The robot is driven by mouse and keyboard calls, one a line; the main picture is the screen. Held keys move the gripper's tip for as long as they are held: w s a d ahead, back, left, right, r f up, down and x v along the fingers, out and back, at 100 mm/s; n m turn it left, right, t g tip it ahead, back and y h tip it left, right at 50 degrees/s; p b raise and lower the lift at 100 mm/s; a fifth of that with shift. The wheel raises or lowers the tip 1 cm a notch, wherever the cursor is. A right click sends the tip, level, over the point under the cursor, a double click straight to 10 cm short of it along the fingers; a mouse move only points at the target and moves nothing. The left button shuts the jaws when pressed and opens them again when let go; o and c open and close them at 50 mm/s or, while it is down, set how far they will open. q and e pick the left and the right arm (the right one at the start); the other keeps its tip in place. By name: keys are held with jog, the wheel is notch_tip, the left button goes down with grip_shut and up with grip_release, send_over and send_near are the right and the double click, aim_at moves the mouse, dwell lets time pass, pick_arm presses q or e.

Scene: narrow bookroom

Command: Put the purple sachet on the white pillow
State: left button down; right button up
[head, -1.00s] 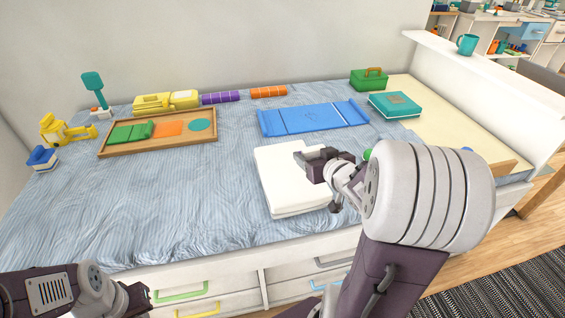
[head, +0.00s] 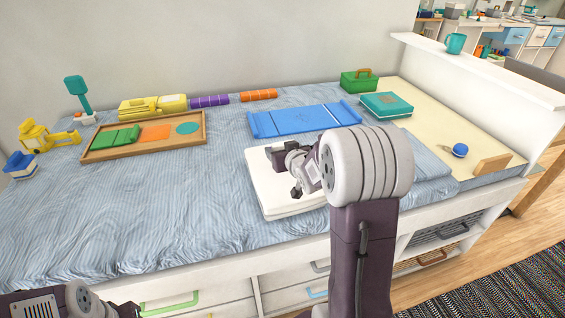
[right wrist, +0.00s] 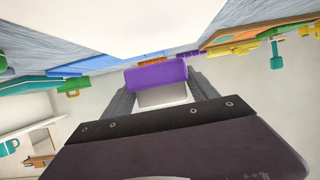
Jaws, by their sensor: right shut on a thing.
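The white pillow (head: 287,204) lies flat on the striped bed, near its front edge. My right gripper (head: 274,158) is over the back part of the pillow in the head view. In the right wrist view, the purple sachet (right wrist: 157,74) is between the fingers of my right gripper (right wrist: 162,92), which is shut on it. The pillow also shows as a large white surface (right wrist: 110,25) at the top of that view. The sachet is hidden in the head view. My left gripper (head: 128,310) is only partly seen at the bottom left, and its jaws cannot be made out.
A blue tray (head: 305,119) lies behind the pillow. A wooden tray (head: 92,152) with coloured pieces is at left. Purple (head: 209,101) and orange (head: 259,95) rolls lie by the wall. A teal box (head: 386,104) and blue ball (head: 460,150) are at right. Bed left of the pillow is clear.

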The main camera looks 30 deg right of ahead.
notch_tip(320, 180, down, 4)
jog(key=shift+f+b, duration=0.1)
jog(key=shift+b, duration=0.75)
jog(key=shift+f, duration=0.1)
jog(key=o, duration=1.3)
